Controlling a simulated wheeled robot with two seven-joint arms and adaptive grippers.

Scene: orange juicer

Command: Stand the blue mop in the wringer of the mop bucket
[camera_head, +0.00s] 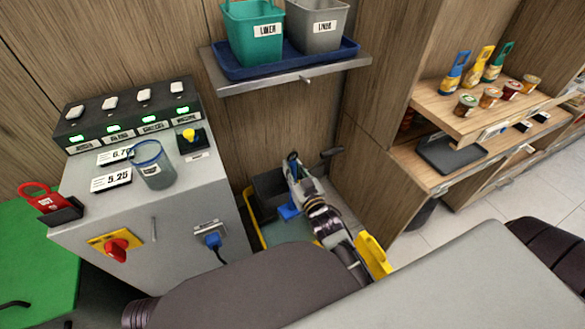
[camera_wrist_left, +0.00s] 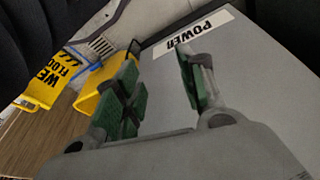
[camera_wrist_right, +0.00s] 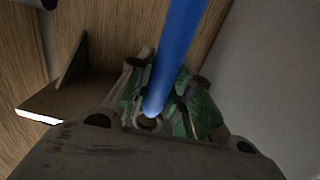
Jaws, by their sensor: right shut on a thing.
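The yellow mop bucket (camera_head: 250,217) stands on the floor beside the grey cabinet, with a dark box-like wringer (camera_head: 267,189) at its back. My right gripper (camera_head: 292,170) is over the bucket's right side, shut on the blue mop. The mop's blue handle (camera_wrist_right: 178,55) runs between its green-padded fingers (camera_wrist_right: 160,105) in the right wrist view. A blue part of the mop (camera_head: 288,211) shows below my gripper in the head view; whether it touches the wringer is unclear. My left gripper (camera_wrist_left: 160,95) is open and empty in its wrist view, and hidden in the head view.
A grey cabinet (camera_head: 165,220) with switches and a red knob stands left of the bucket. A metal shelf (camera_head: 290,78) with two bins hangs above. A wooden shelf unit (camera_head: 440,180) is at right. A yellow wet-floor sign (camera_wrist_left: 45,88) shows in the left wrist view.

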